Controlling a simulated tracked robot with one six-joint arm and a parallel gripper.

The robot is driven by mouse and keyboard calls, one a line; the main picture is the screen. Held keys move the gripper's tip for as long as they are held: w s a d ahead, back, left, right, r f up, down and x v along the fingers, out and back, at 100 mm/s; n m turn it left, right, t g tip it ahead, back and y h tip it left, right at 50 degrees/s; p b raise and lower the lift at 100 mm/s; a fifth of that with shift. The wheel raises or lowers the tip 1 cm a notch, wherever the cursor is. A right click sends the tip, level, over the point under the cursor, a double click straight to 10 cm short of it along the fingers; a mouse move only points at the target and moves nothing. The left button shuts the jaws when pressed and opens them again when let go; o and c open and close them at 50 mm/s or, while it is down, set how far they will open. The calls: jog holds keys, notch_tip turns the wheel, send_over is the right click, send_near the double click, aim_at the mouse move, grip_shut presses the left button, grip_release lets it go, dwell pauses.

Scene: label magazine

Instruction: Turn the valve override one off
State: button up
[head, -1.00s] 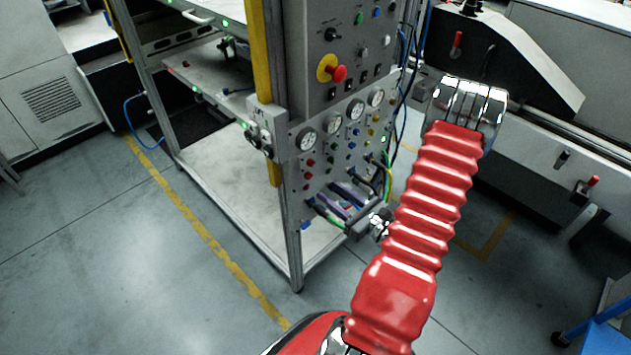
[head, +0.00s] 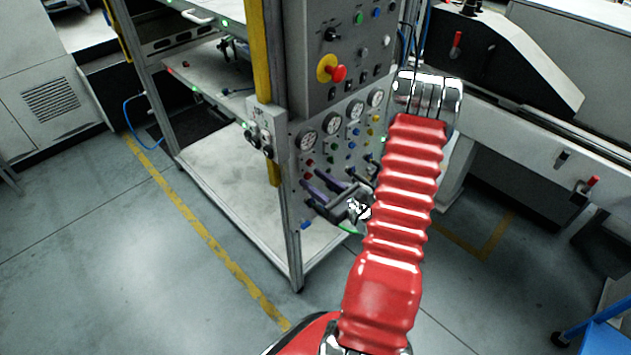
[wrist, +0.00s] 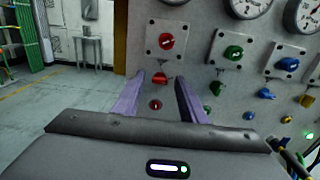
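The grey control panel (head: 335,140) carries rows of coloured controls below its gauges. In the wrist view, a red rotary knob on a square plate (wrist: 166,42) sits above a red lever valve (wrist: 160,79), with a small red knob (wrist: 155,104) lower down. I cannot read which one is valve override one. My gripper (wrist: 160,82) is open, with its two purple fingers apart and nothing held. The red lever valve shows between the fingertips; I see no clear contact. In the head view, my gripper (head: 312,181) is close to the panel's lower left.
Green (wrist: 234,52) and blue (wrist: 287,64) valves sit right of the red ones. An emergency stop (head: 331,69) is higher up. A grey box with knobs (head: 265,131) is mounted on the post left of the panel. Cables hang at the lower right. The floor at left is clear.

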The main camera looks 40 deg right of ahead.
grip_shut()
jog(key=shift+n, duration=0.5)
jog(key=n, duration=0.3)
jog(key=shift+a+n, duration=0.1)
jog(key=shift+n, duration=0.2)
jog(key=n, duration=0.4)
jog(key=shift+n, duration=0.3)
jog(key=n, duration=0.8)
jog(key=shift+a+f+n, duration=0.2)
jog(key=shift+f+n, duration=0.05)
jog(key=shift+n, duration=0.05)
